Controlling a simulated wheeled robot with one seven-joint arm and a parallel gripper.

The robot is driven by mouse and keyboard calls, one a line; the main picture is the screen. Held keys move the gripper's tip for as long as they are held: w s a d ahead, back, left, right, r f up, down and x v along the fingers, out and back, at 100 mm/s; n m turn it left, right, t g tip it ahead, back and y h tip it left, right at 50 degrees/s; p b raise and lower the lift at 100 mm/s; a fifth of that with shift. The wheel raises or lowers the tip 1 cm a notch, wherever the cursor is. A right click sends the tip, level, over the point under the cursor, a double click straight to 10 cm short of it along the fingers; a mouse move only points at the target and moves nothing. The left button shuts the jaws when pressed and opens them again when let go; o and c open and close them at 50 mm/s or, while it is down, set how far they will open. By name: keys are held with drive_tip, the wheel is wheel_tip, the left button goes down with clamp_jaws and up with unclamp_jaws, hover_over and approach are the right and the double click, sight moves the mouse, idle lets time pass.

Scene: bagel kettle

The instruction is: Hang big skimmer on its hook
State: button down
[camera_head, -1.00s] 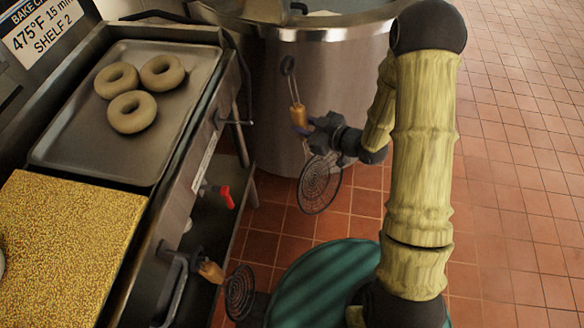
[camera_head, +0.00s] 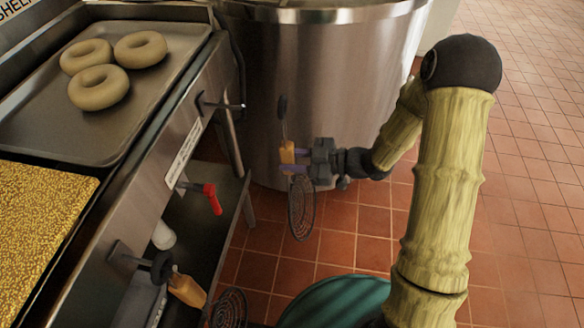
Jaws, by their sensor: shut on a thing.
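My gripper (camera_head: 292,160) is shut on the orange handle of a skimmer (camera_head: 301,210). The skimmer hangs nearly upright in the air, with its dark hanging loop at the top and its round wire disc at the bottom. A bare metal hook (camera_head: 224,106) sticks out from the counter's front panel, to the left of the skimmer and near the height of its loop in the picture. Clear space shows between loop and hook. The loop's opening is seen nearly edge-on.
A second skimmer (camera_head: 188,291) hangs by a lower-left hook (camera_head: 122,256). A red-handled valve (camera_head: 212,198) juts out below the labelled panel (camera_head: 184,153). A large steel kettle (camera_head: 335,70) stands behind the skimmer. A tray (camera_head: 45,125) holds three bagels. Tiled floor (camera_head: 530,200) is open at right.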

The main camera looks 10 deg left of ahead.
drive_tip(key=shift+a, duration=0.2)
idle(0.4)
drive_tip(key=s+b+x, duration=0.1)
drive_tip(key=b+x, duration=0.2)
drive_tip(key=x, duration=0.6)
drive_tip(key=shift+w+a+r, duration=0.25)
drive_tip(key=shift+r, duration=0.15)
idle(0.9)
drive_tip(key=shift+s+a, duration=0.1)
idle(0.4)
drive_tip(key=c, duration=1.1)
unclamp_jaws()
drive_tip(key=shift+o, duration=0.2)
drive_tip(key=shift+f, duration=0.15)
